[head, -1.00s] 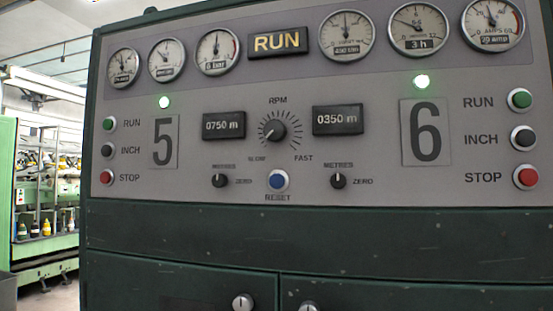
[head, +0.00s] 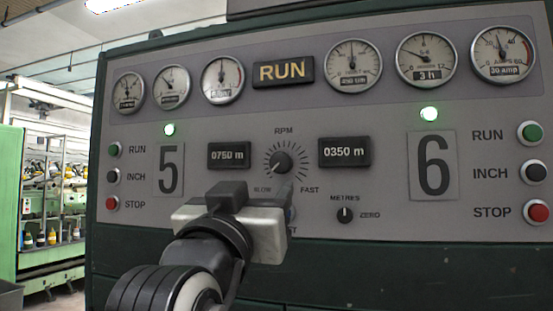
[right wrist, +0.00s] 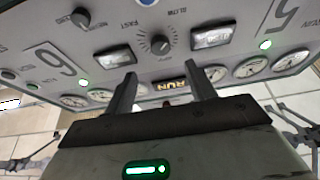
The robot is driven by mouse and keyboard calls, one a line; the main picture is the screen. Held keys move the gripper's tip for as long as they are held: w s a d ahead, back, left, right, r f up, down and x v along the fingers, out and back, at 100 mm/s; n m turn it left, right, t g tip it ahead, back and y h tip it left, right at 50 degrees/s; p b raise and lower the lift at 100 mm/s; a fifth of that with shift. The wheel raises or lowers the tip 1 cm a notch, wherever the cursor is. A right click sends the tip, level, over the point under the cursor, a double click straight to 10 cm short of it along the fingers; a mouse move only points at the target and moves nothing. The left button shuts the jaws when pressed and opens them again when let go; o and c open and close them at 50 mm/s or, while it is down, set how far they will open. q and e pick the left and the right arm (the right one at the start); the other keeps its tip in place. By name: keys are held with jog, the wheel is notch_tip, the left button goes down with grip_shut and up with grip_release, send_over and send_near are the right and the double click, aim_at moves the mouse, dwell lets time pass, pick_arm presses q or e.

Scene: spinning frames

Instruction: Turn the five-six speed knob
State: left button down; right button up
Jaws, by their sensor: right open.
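The speed knob (head: 281,162) is a round black dial under the RPM label, between the two metre displays on the grey panel. Its white mark points to the lower left, toward SLOW. My right gripper (head: 260,192) is in front of the panel, just below the knob, and hides the reset button and left metres switch. In the right wrist view the gripper (right wrist: 164,82) has its two fingers apart with nothing between them. The knob (right wrist: 160,45) shows there beyond the fingertips, apart from them. My left gripper is not in view.
A metres switch (head: 344,215) lies right of my gripper. The 0750 m display (head: 229,155) and 0350 m display (head: 344,151) flank the knob. RUN, INCH and STOP buttons line both panel sides, with gauges (head: 352,66) above. Green machinery (head: 50,200) stands at far left.

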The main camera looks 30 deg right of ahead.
aim_at(280, 166)
jog(key=p+x, duration=0.3)
jog(key=x, duration=0.7)
jog(key=shift+w, duration=0.1)
jog(key=c, duration=1)
